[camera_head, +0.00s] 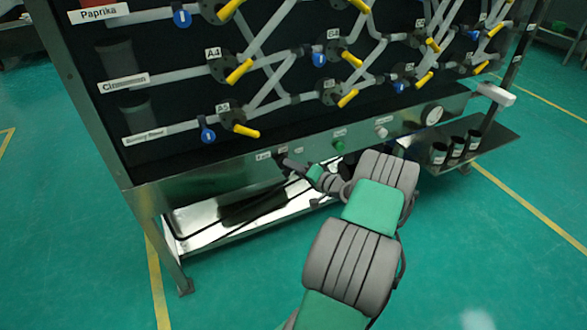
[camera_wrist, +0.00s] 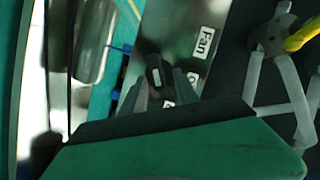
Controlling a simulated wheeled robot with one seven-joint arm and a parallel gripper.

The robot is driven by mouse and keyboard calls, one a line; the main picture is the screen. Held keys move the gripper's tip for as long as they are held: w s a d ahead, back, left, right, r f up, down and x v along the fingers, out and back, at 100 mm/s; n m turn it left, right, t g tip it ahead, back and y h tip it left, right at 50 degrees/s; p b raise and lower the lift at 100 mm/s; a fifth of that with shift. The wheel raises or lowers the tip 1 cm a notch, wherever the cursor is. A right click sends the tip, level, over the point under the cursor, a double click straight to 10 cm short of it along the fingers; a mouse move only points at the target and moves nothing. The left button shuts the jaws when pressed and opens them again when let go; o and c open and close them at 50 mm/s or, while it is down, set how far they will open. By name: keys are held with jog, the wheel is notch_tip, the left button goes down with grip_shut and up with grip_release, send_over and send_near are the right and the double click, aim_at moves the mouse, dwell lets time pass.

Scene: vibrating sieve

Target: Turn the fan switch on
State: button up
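The fan switch is a black rotary knob (camera_wrist: 156,72) on the metal panel strip in the wrist view. A white "Fan" label (camera_wrist: 205,41) is beside it, with small position labels partly hidden around the knob. My gripper (camera_wrist: 160,88) has its two grey fingers apart, one on each side of the knob's near end. I cannot tell whether either finger touches it. In the head view my gripper (camera_head: 284,163) is at the panel strip by the "Fan" label (camera_head: 263,155), and it hides the knob there.
Pipes with yellow-handled valves (camera_head: 239,71) are above. Black cups (camera_head: 438,153) stand on a side shelf at right. A metal tray (camera_head: 215,226) lies below.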

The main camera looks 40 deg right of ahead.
jog(key=s+r+p, duration=0.1)
jog(key=s, duration=0.6)
jog(key=shift+s+d+r, duration=0.2)
jog(key=shift+s+r, duration=0.05)
jog(key=shift+s, duration=0.1)
